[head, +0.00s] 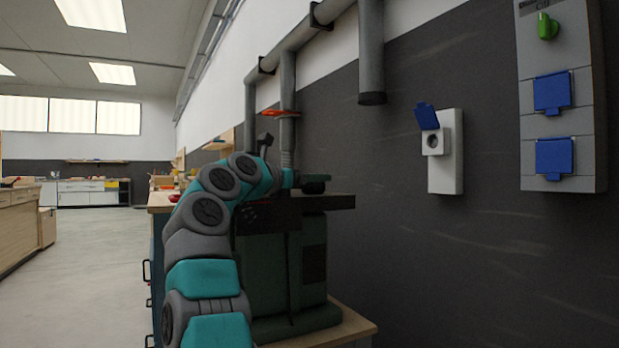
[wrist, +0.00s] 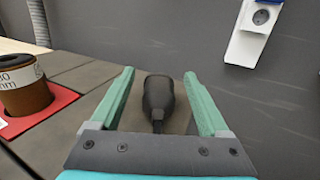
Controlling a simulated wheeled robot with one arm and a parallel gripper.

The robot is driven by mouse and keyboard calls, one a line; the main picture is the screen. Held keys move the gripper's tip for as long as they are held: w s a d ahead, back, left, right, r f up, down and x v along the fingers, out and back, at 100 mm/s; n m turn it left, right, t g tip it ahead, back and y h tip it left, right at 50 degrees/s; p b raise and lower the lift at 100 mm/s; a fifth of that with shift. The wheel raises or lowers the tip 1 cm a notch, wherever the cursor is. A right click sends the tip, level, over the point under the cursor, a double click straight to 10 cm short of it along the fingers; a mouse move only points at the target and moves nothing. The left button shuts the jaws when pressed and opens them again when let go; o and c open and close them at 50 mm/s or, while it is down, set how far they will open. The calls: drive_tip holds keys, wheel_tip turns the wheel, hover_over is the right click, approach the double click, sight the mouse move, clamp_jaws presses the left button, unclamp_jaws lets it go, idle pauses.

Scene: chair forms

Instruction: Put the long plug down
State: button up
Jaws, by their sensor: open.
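The long plug (wrist: 159,97) is black, with a wide rounded body and a narrower end toward my gripper. In the wrist view it lies between the two green fingers of my gripper (wrist: 158,73), with visible gaps on both sides. My gripper is open and does not clasp the plug. A brownish surface shows around the plug; I cannot tell its exact contact with it. In the head view my arm reaches over the dark green machine (head: 275,265), and I cannot make out the plug there.
A white wall socket (head: 445,165) with its blue lid raised is on the dark wall; it also shows in the wrist view (wrist: 243,48). A brown labelled jar (wrist: 28,97) stands on a red mat (wrist: 62,101) at left. A grey panel (head: 558,100) hangs at right.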

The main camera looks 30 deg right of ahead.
drive_tip(key=shift+w+d+f+p, duration=0.15)
drive_tip(key=shift+f+p, duration=0.15)
drive_tip(key=shift+f, duration=0.1)
drive_tip(key=shift+r+p, duration=0.45)
drive_tip(key=shift+r, duration=0.05)
drive_tip(key=b+v, duration=0.2)
drive_tip(key=v, duration=1)
drive_tip(key=shift+r, duration=0.25)
